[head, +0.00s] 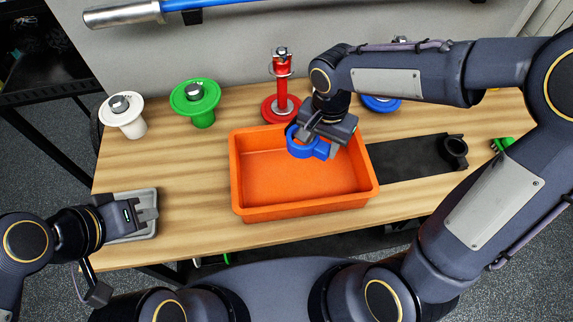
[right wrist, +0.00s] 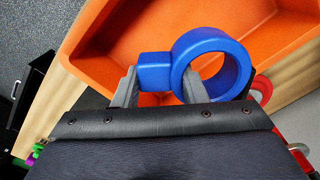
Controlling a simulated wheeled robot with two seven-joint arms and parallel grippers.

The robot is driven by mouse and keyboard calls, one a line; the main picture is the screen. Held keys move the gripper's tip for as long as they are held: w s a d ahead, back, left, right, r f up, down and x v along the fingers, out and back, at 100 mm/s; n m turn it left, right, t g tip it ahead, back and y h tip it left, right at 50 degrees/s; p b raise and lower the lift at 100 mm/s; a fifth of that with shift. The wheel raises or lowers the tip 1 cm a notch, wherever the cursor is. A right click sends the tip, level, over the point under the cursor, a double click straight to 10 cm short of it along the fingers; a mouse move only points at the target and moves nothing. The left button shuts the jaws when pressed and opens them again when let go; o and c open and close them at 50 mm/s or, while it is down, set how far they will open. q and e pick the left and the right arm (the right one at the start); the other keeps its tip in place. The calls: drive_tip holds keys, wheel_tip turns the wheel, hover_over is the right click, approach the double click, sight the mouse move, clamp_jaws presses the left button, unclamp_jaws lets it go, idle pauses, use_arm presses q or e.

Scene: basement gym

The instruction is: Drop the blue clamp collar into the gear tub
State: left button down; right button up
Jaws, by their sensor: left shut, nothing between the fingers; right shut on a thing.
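The blue clamp collar (head: 308,147) is a ring with a block-shaped lug. My right gripper (head: 322,143) is shut on it and holds it over the far right part of the orange gear tub (head: 236,177). In the right wrist view the collar (right wrist: 212,62) sits between the two grey fingers (right wrist: 155,88), with the orange tub (right wrist: 110,45) behind it. The tub is open and its visible floor is empty. My left gripper (head: 148,214) is shut and empty, over a grey tray-like item at the left of the table.
White (head: 122,114), green (head: 195,102) and red (head: 281,88) spools or posts stand along the back of the wooden table (head: 190,160). A blue disc (head: 381,103) is partly hidden by my right arm. A black mat (head: 408,160) with a round holder (head: 454,150) lies right of the tub.

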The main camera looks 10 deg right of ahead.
wheel_tip(320, 180, down, 6)
drive_tip(key=b, duration=0.4)
drive_tip(key=shift+r, duration=0.1)
drive_tip(key=o, duration=1.2)
drive_tip(key=shift+d, duration=0.1)
drive_tip(key=shift+s, duration=0.1)
wheel_tip(320, 180, up, 8)
drive_tip(key=shift+f, duration=0.1)
